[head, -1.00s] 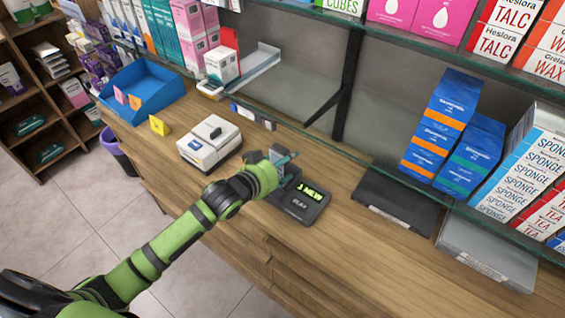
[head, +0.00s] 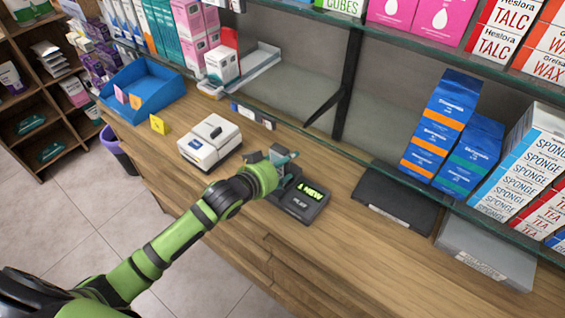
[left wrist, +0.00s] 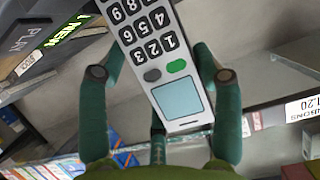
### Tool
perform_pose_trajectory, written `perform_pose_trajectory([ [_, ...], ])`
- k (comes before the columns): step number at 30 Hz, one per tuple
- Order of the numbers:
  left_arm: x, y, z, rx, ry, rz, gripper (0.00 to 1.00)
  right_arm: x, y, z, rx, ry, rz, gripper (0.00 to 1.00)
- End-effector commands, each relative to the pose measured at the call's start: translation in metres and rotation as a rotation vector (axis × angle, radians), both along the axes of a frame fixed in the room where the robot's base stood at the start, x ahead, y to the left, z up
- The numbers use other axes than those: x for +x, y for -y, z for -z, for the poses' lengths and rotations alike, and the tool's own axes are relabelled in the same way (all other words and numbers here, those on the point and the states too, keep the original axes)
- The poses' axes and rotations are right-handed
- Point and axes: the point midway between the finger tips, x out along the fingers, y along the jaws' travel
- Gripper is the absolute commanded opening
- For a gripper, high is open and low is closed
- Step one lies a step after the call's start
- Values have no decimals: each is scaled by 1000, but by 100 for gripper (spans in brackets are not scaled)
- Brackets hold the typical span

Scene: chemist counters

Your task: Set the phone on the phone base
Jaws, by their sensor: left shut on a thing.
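The phone (left wrist: 152,50), light grey with dark number keys, a green key and a pale blue screen, sits between the teal fingers of my left gripper (left wrist: 160,75) in the left wrist view. The gripper is shut on it. In the head view my left gripper (head: 284,168) is at the left end of the dark phone base (head: 303,203), which has a lit green display. The base also shows at the upper left of the left wrist view (left wrist: 22,42). The arm hides much of the phone in the head view, so I cannot tell whether it touches the base. My right gripper is out of view.
A white device (head: 209,142) stands on the wooden counter left of the gripper, with a blue tray (head: 145,92) farther left. A black flat tray (head: 395,205) lies to the right. A glass shelf with boxes overhangs the back. The front counter strip is clear.

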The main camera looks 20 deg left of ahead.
Motion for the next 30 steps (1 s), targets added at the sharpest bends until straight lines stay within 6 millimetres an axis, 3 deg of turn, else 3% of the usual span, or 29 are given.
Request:
perform_pose_trajectory([
  [12, 0, 0, 9, 0, 1, 0, 29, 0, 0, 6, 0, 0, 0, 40],
  [13, 0, 0, 9, -1, 2, 0, 69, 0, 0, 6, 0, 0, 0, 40],
  [14, 0, 0, 8, -1, 2, 0, 75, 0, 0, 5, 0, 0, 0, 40],
  [23, 0, 0, 9, 0, -1, 0, 75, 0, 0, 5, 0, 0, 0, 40],
  [30, -13, -5, 1, 1, -3, -1, 75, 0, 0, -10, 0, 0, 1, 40],
])
